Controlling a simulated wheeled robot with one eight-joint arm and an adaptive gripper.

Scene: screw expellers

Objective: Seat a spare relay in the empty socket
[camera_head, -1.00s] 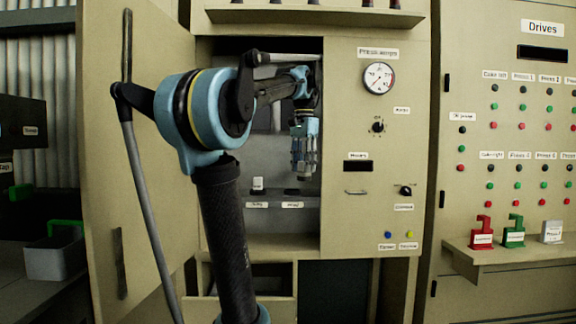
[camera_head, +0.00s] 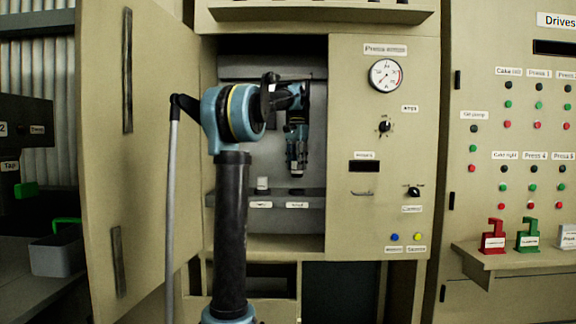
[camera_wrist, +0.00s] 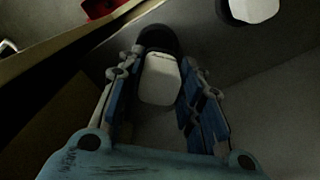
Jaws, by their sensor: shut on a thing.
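My gripper (camera_head: 297,167) points down inside the open cabinet, above the right part of its inner shelf. In the wrist view its two blue fingers (camera_wrist: 160,68) are shut on a pale, block-shaped relay (camera_wrist: 160,82). A dark round shape lies at the relay's far end; I cannot tell whether it is a socket or the relay's base, nor whether they touch. A second white relay (camera_head: 262,184) stands upright on the shelf, left of my gripper; it also shows at the top of the wrist view (camera_wrist: 253,9). The empty socket is not clearly visible.
The cabinet door (camera_head: 140,150) stands open at the left. A panel with a gauge (camera_head: 386,76) closes the cabinet's right side. The labelled shelf (camera_head: 280,217) runs below my gripper. A red object (camera_wrist: 100,6) shows in the wrist view.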

